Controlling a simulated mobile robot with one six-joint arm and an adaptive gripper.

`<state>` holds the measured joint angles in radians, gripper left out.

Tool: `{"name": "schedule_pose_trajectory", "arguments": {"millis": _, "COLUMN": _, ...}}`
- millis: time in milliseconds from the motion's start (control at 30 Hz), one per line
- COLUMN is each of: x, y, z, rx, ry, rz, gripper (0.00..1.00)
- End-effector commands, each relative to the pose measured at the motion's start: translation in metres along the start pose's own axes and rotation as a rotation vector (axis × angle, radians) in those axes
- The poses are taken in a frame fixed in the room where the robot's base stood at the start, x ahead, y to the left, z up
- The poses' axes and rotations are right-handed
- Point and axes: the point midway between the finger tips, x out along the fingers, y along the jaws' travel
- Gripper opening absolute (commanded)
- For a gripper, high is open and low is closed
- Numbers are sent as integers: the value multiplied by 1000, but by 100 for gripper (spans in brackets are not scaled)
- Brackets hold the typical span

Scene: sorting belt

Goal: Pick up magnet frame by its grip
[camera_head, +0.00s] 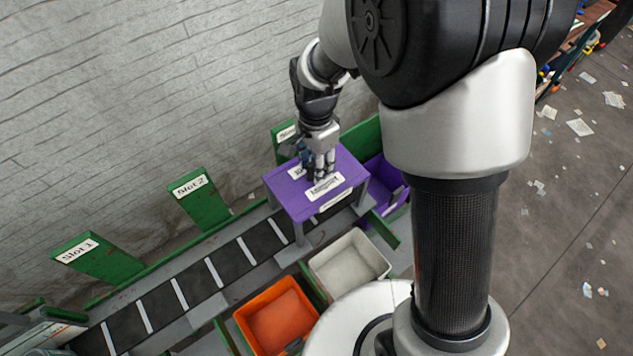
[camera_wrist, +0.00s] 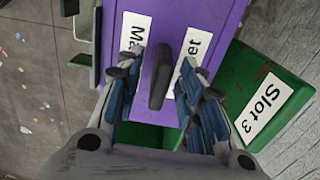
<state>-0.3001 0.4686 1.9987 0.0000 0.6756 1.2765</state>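The magnet frame (camera_head: 284,187) is a purple, table-like stand on grey legs, straddling the belt in the head view. Its purple top (camera_wrist: 205,18) fills the upper middle of the wrist view and carries white labels, partly covered. The grip (camera_wrist: 160,77) is a dark upright bar on that top. My gripper (camera_wrist: 159,68) is open, with one blue-padded finger on each side of the grip and a visible gap to both. In the head view my gripper (camera_head: 321,170) is over the frame's top, and its fingers hide the grip. The remaining clearance in height cannot be told.
The dark belt (camera_head: 195,286) runs beneath the frame. Green boards marked Slot 1 (camera_head: 100,262), Slot 2 (camera_head: 203,205) and Slot 3 (camera_wrist: 255,90) stand along it. An orange bin (camera_head: 240,317), a white bin (camera_head: 381,262) and a purple bin (camera_head: 401,210) stand on the near side.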

Motion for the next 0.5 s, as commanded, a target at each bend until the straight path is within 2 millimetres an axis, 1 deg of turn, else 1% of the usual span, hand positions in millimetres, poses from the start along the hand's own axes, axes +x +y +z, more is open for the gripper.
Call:
{"name": "schedule_pose_trajectory", "arguments": {"millis": 33, "x": 3, "y": 0, "z": 0, "rx": 0, "ry": 0, "rz": 0, "gripper": 35}}
{"name": "schedule_pose_trajectory", "arguments": {"millis": 233, "x": 2, "y": 0, "z": 0, "rx": 0, "ry": 0, "rz": -1, "gripper": 34}}
{"name": "schedule_pose_trajectory", "arguments": {"millis": 500, "x": 2, "y": 0, "z": 0, "rx": 0, "ry": 0, "rz": -1, "gripper": 16}}
